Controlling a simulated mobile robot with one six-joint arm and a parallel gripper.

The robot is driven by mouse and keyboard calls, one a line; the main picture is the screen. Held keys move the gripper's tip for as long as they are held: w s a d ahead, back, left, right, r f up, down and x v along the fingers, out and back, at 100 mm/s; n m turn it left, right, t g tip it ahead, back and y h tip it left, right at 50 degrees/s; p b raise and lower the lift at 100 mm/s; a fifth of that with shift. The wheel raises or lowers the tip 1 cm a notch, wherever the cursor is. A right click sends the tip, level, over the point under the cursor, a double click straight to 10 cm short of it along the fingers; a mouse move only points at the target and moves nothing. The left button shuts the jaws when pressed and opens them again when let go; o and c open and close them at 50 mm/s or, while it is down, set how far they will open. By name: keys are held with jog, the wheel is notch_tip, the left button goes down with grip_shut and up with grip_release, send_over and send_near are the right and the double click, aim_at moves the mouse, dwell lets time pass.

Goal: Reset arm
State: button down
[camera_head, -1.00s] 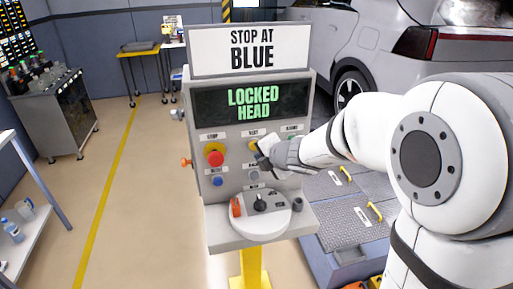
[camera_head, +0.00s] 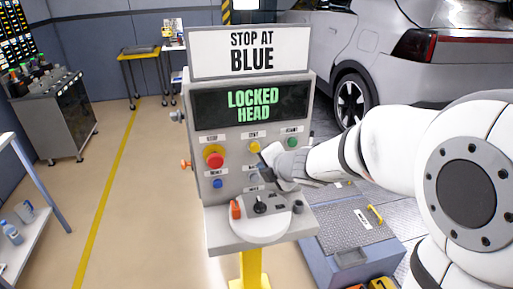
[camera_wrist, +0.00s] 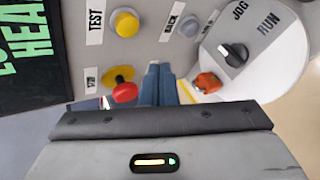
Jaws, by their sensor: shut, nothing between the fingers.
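My gripper (camera_head: 265,162) is in front of the control panel (camera_head: 228,163), just below and right of the yellow TEST button (camera_head: 254,147). It is shut and empty, and appears apart from the panel. In the wrist view its two fingers (camera_wrist: 158,72) lie together, with the TEST button (camera_wrist: 125,22) and red stop button (camera_wrist: 125,92) to the left. The black selector knob (camera_wrist: 232,54), with JOG and RUN labels, is at the right. The green button (camera_head: 292,142) is clear of my gripper. The grey BACK button is partly hidden in the head view.
The screen (camera_head: 253,104) reads LOCKED HEAD. The sign (camera_head: 250,51) above reads STOP AT BLUE. An orange-red control (camera_head: 236,209) is on the lower shelf. A car (camera_head: 385,45) stands behind at right. The floor (camera_head: 150,200) at left is open.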

jog(key=s+d+r+n+g, duration=0.25)
jog(key=s+n, duration=0.95)
jog(key=n, duration=1.1)
jog(key=s+d+f+n+g+h, duration=0.2)
jog(key=s+d+n+h, duration=0.4)
jog(key=s+d+n, duration=0.6)
jog(key=d+n+g, duration=0.1)
jog(key=n, duration=0.8)
jog(key=shift+s+f, duration=0.15)
jog(key=shift+s, duration=0.2)
